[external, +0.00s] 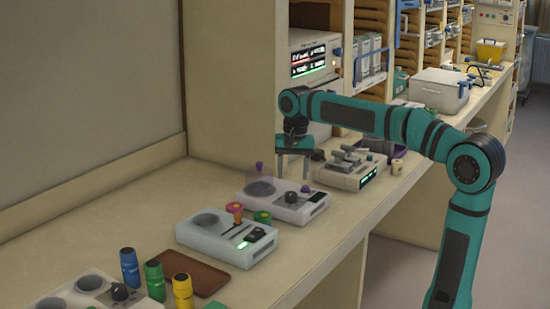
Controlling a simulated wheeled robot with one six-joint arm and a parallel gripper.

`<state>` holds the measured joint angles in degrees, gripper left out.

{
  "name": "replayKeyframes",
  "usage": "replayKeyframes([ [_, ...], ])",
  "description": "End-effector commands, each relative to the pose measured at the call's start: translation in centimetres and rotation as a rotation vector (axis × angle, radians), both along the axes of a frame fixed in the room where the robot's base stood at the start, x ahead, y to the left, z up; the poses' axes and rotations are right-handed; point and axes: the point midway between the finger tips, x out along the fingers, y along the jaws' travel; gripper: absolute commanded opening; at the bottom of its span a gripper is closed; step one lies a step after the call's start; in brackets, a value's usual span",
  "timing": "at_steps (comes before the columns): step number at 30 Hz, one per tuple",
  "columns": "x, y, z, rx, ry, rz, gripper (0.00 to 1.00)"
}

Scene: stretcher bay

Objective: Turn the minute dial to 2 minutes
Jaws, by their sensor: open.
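A small black knob (291,197), which looks like the minute dial, stands on top of that device, just below the fingers. The fingers appear to be above the knob, but I cannot tell the exact gap. The dial's markings and its pointer are too small to read. The device also has a round grey recess (260,188) and a dark display (317,197) at its right end.
Blue, green and yellow bottles (182,291) and a brown tray (193,272) stand in front. A grey device with a lever (347,170) sits close behind my gripper.

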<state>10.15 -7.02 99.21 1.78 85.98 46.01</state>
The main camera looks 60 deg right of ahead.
Motion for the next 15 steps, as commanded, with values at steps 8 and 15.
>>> replayKeyframes([
  [8, 0.1, 0.1, -4.5, 0.000, 0.001, 0.000, 0.55],
  [15, 0.2, 0.2, -6.2, 0.000, 0.000, 0.000, 0.55],
])
